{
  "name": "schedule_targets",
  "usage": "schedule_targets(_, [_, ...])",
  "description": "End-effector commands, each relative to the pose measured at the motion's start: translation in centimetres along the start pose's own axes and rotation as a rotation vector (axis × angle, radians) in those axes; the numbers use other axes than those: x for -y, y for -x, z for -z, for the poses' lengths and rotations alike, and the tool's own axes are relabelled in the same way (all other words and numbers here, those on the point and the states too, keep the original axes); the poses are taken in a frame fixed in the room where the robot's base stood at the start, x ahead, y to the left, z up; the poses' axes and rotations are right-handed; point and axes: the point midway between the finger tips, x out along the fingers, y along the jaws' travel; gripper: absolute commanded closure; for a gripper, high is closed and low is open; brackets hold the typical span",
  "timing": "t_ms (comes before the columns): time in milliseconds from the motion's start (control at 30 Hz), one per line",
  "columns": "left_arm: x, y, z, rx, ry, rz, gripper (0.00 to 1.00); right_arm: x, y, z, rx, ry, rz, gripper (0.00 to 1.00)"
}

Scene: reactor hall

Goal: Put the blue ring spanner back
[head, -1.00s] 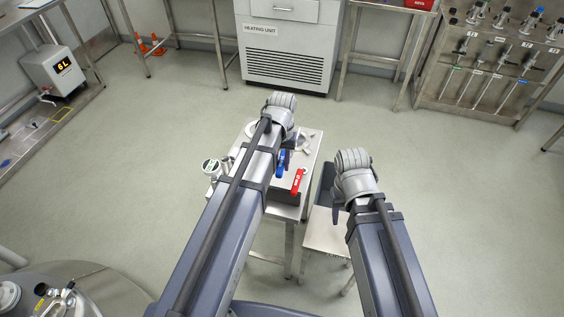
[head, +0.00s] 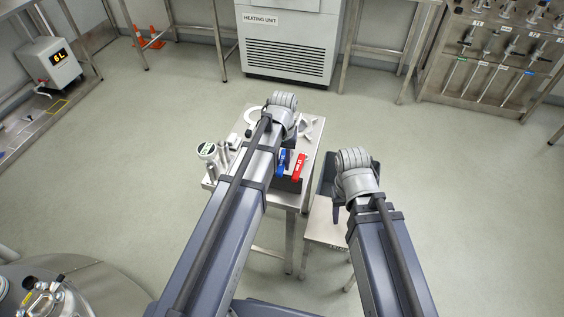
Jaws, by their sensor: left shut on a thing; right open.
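My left gripper (head: 281,176) is shut on the blue ring spanner (head: 283,160), over the metal cart. Only a short blue part of the spanner shows beside my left arm, so its ring and full length cannot be made out. A red piece with white marks (head: 299,166) stands just to its right at a dark block (head: 291,185) on the cart. Whether the spanner touches that block is unclear. My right gripper (head: 336,213) is open and empty, over a lower grey stool-like stand.
The metal cart (head: 314,150) also holds a round gauge (head: 207,150) and pale parts. The lower stand (head: 322,228) is right of it. A tool rack (head: 480,78) is at the back right, the heating unit (head: 288,50) at the back. Open floor lies left and right.

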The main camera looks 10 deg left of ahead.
Motion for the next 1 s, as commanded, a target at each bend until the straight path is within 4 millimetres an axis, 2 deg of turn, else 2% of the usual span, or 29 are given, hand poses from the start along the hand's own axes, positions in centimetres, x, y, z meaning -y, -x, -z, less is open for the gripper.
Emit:
schedule_targets(900, [0.0,-0.24,0.0,0.001,0.0,0.0,1.0,0.02,-0.24,0.01,0.0,0.0,0.0,0.5])
schedule_targets(933, [0.0,-0.24,0.0,0.001,0.0,0.0,0.72,0.02,-0.24,0.01,0.0,0.0,0.0,0.5])
schedule_targets(1000, [0.0,-0.24,0.01,0.001,0.0,0.0,0.64,0.02,-0.24,0.01,0.0,0.0,0.0,0.5])
